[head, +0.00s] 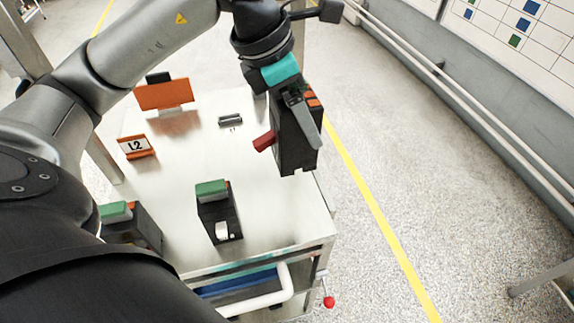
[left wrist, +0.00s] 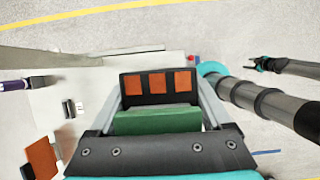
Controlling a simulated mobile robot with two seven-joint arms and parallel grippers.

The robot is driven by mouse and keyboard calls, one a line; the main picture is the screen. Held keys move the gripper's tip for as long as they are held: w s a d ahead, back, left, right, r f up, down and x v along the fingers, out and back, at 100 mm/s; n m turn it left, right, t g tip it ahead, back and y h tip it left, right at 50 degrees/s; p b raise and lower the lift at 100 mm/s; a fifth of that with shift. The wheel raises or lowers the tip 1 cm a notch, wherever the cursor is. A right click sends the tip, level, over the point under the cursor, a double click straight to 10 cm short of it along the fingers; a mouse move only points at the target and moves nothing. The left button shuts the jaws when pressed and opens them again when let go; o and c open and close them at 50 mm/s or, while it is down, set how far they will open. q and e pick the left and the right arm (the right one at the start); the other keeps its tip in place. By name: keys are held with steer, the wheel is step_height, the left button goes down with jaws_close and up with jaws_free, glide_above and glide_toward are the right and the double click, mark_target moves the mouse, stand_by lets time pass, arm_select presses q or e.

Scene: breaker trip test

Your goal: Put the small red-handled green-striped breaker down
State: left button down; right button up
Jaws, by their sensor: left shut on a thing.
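The small black breaker (head: 292,145) is held upright at the right side of the cart top, its red handle (head: 263,141) pointing left. Its base seems clear of the surface; the exact gap is hard to tell. My left gripper (head: 304,120) is shut on it from above. In the left wrist view, the breaker (left wrist: 157,83) sits between the fingers, with orange patches and a green face (left wrist: 157,120). Its handle is hidden there. What looks like my right gripper (left wrist: 266,65) is small at the right of that view; its jaws are unclear.
An L2 sign (head: 136,146), an orange panel (head: 164,95) and a small dark rail piece (head: 230,121) stand farther back. The middle is clear.

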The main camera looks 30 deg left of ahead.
mark_target(275, 154)
arm_select(q)
step_height(275, 154, down, 18)
steer(key=shift+w+f, duration=0.1)
steer(key=shift+w, duration=0.05)
stand_by(0.4)
steer(key=shift+f+b, duration=0.1)
steer(key=shift+b, duration=0.3)
jaws_free()
steer(key=shift+a+r, duration=0.1)
steer(key=shift+r, duration=0.15)
steer(key=v, duration=1.1)
steer(key=shift+r+b, duration=0.35)
steer(key=shift+b, duration=0.05)
